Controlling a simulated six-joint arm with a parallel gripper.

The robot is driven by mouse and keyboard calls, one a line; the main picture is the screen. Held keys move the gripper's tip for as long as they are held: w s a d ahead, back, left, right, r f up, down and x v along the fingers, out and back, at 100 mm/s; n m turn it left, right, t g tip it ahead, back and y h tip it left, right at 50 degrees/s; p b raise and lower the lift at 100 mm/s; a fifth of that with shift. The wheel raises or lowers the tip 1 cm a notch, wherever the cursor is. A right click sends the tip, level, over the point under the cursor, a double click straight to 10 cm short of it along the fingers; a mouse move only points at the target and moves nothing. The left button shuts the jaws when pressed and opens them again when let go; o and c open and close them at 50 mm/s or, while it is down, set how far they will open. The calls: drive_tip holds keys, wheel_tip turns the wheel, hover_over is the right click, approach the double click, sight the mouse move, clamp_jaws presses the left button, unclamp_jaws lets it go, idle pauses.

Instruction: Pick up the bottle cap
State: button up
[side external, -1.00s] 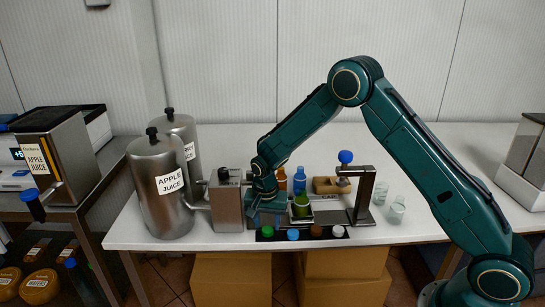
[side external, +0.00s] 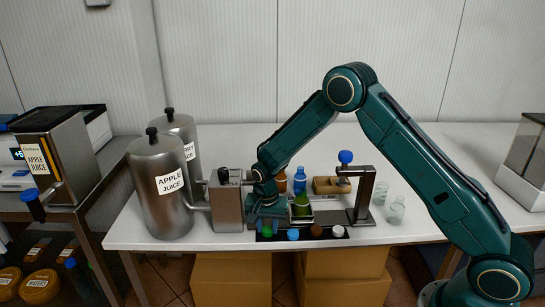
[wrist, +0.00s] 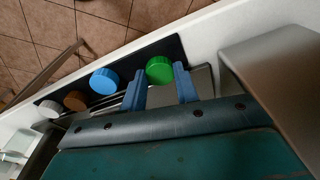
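A green bottle cap (wrist: 160,70) sits at one end of a black strip (wrist: 172,46) along the table's front edge. In the side external view the green cap (side external: 267,230) is partly hidden by my gripper (side external: 266,222). In the wrist view my gripper (wrist: 159,75) is open, with its two blue fingers on either side of the near part of the green cap. I cannot tell whether they touch it. A blue cap (wrist: 104,81), a brown cap (wrist: 75,100) and a white cap (wrist: 50,108) stand in a row along the strip.
A metal dispenser box (side external: 229,203) stands close left of my gripper. A green bottle (side external: 301,205), a blue bottle (side external: 299,180) and a capping stand (side external: 362,195) with a blue knob are to the right. Clear cups (side external: 396,208) stand farther right.

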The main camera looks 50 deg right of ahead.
idle(0.3)
wheel_tip(320, 180, up, 20)
idle(0.8)
idle(0.5)
wheel_tip(320, 180, up, 5)
hover_over(267, 229)
drive_tip(key=s+d, duration=0.4)
drive_tip(key=d, duration=0.7)
drive_tip(key=shift+m, duration=0.3)
drive_tip(key=shift+w+d+f, duration=0.1)
drive_tip(key=shift+f, duration=3.95)
drive_tip(key=shift+f, duration=0.2)
